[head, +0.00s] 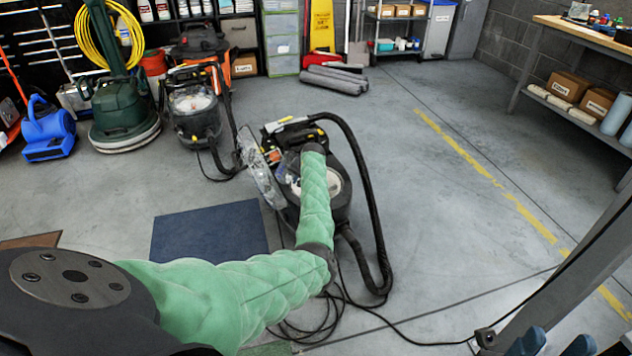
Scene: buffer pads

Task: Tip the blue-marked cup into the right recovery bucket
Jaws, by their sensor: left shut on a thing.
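My left arm (312,200), in a green padded sleeve, reaches over a dark floor machine in the middle of the floor. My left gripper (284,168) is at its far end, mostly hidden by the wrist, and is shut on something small. A bluish clear patch there may be the blue-marked cup, but its shape and tilt cannot be made out. The right machine (342,208) has a pale round opening (338,185) under the arm, which may be the right recovery bucket. A clear lid (260,172) stands raised at its left.
A similar machine (195,105) with a pale opening stands at the back left. A black hose (372,200) and loose cable (330,315) lie around the right machine. A dark blue mat (208,232) is on its left.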

